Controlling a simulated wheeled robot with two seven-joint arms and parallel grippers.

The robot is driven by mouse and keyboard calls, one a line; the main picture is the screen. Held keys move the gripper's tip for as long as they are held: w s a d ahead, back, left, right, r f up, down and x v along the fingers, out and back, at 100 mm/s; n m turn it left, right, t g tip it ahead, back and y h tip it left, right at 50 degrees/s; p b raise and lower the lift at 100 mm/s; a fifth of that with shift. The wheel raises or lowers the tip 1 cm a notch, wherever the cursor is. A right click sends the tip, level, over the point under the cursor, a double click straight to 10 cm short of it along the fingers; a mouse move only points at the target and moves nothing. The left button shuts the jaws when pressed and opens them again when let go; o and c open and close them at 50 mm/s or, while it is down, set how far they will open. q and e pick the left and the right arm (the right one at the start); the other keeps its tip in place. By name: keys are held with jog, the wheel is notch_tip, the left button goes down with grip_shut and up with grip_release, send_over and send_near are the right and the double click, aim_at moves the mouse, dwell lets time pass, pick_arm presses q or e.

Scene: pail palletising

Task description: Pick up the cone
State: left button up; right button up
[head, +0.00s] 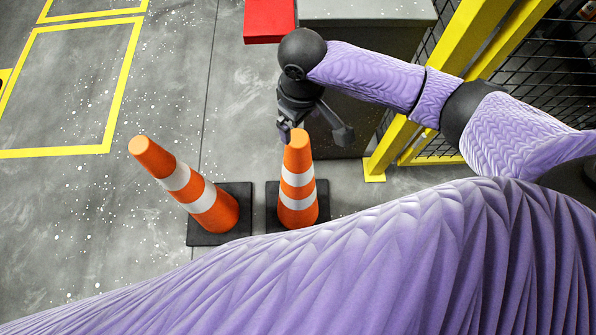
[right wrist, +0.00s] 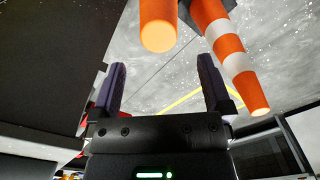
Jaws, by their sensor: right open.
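Two orange cones with white bands and dark square bases stand on the grey floor in the head view. The right cone (head: 298,180) is just below my right gripper (head: 315,133), and the left cone (head: 190,188) stands to its left. In the right wrist view, the near cone's orange tip (right wrist: 158,30) lies beyond the open fingers (right wrist: 165,90), at the top middle. The other cone (right wrist: 228,50) is at the upper right. My right gripper is open, with nothing between its fingers. My left gripper is not in view.
A grey cabinet (head: 365,12) and a red box (head: 269,20) are behind the gripper. A yellow post (head: 440,75) with black mesh fencing stands at the right. Yellow floor lines (head: 55,153) mark the left, where the floor is clear.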

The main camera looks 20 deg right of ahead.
aim_at(298, 137)
jog(key=f+b, duration=0.2)
jog(key=f, duration=0.1)
jog(key=f+b, duration=0.2)
jog(key=f, duration=0.1)
jog(key=w+f+b, duration=0.1)
jog(key=f+b, duration=0.2)
jog(key=f, duration=0.1)
jog(key=shift+a+f, duration=0.1)
jog(key=shift+r, duration=0.25)
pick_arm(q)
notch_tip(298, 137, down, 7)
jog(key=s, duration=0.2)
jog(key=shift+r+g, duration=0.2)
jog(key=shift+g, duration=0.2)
pick_arm(e)
grip_shut()
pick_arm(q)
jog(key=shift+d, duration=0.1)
